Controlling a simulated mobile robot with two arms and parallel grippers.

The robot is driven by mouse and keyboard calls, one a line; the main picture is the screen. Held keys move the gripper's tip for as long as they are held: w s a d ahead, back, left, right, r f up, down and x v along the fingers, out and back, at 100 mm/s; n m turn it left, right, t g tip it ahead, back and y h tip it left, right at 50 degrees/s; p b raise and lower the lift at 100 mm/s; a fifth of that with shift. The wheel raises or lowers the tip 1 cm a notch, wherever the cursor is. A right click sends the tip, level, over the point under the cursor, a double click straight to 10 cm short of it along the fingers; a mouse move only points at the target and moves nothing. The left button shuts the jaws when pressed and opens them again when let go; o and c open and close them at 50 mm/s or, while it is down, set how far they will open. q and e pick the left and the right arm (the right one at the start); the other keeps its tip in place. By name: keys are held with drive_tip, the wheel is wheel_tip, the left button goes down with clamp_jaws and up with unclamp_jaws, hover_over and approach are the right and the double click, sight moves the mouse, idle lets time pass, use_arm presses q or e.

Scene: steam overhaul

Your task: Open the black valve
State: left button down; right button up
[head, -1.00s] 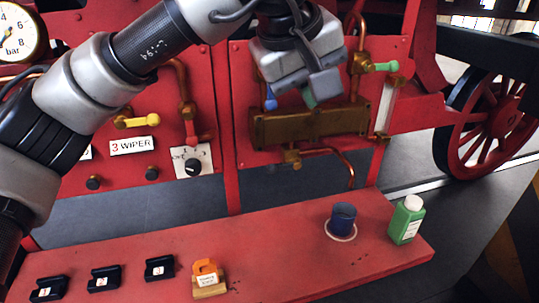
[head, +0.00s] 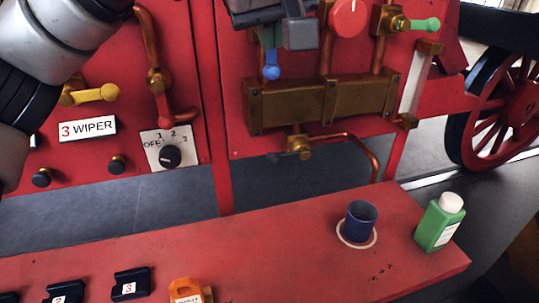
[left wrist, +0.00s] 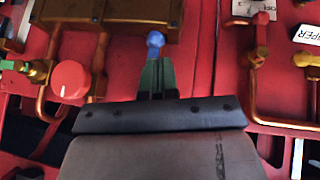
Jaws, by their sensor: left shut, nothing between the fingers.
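No valve with a plainly black handle stands out. Black round knobs (head: 117,164) and (head: 40,177) sit low on the red panel, and a black selector knob (head: 170,156) is on a white plate. My left gripper (head: 270,40) is at the top of the head view, its green fingertips together and empty. They are just above the blue ball-ended lever (head: 271,72) in that view. In the left wrist view the shut fingertips (left wrist: 157,78) point at the blue ball (left wrist: 155,39); I cannot tell whether they touch. My right gripper is out of view.
Near the gripper are a red round knob (head: 348,17), a green lever (head: 420,25) and a brass block (head: 320,103). A yellow lever (head: 97,94) is at the left. Below, a red shelf (head: 300,235) holds a blue cup (head: 361,219), a green bottle (head: 438,224) and an orange item (head: 186,290).

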use_arm(q)
wheel_tip(320, 180, down, 8)
drive_tip(key=b, duration=1.2)
approach(269, 158)
wheel_tip(269, 158, up, 3)
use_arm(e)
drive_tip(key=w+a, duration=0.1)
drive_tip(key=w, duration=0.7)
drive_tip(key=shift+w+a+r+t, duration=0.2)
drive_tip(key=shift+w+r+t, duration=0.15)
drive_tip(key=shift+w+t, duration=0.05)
use_arm(q)
drive_tip(key=x, duration=1)
drive_tip(key=shift+b, duration=0.4)
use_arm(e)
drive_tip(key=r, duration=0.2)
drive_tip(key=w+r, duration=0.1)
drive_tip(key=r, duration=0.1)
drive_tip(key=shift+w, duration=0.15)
use_arm(q)
drive_tip(key=shift+s, duration=0.1)
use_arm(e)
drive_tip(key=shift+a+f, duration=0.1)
